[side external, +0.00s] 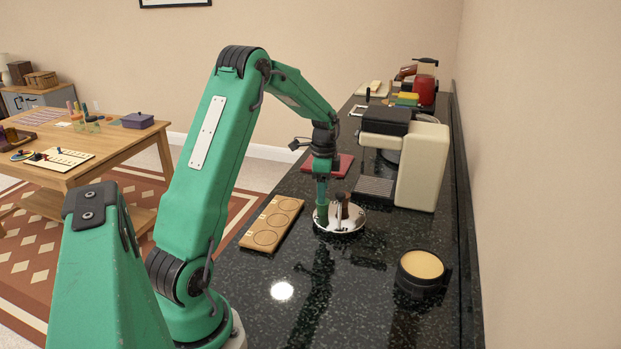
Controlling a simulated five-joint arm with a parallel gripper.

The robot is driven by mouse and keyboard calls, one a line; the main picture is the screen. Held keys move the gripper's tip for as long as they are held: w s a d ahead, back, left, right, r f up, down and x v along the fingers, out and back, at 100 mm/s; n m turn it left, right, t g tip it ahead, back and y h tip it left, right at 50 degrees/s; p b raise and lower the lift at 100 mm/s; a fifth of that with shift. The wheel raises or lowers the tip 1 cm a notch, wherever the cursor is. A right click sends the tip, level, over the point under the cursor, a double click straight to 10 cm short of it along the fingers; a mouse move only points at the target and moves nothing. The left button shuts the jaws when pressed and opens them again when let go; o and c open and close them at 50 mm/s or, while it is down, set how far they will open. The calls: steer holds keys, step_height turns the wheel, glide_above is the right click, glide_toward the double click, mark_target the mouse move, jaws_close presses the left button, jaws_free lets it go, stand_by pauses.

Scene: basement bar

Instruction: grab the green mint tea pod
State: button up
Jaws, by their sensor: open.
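A round shiny metal dish (339,229) stands on the black counter. A small dark green upright piece (322,214), which looks like the mint tea pod, is at the dish's left side. Brown pieces (345,207) stand beside it to the right. My gripper (322,194) points straight down just above the green piece, at its top. Its jaws are open, but the fingers are small here and partly overlap the green piece. I cannot tell whether they touch it or are around it.
A wooden board with round recesses (272,223) lies left of the dish. A cream and black coffee machine (420,168) stands behind right, a dark round container (422,272) front right. A red mat (342,166) lies behind. The front counter is clear.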

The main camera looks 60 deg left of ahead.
mark_target(323, 207)
steer(key=shift+f, duration=0.1)
steer(key=shift+d+f, duration=0.1)
steer(key=shift+f, duration=2.4)
steer(key=shift+c, duration=0.4)
steer(key=c, duration=0.9)
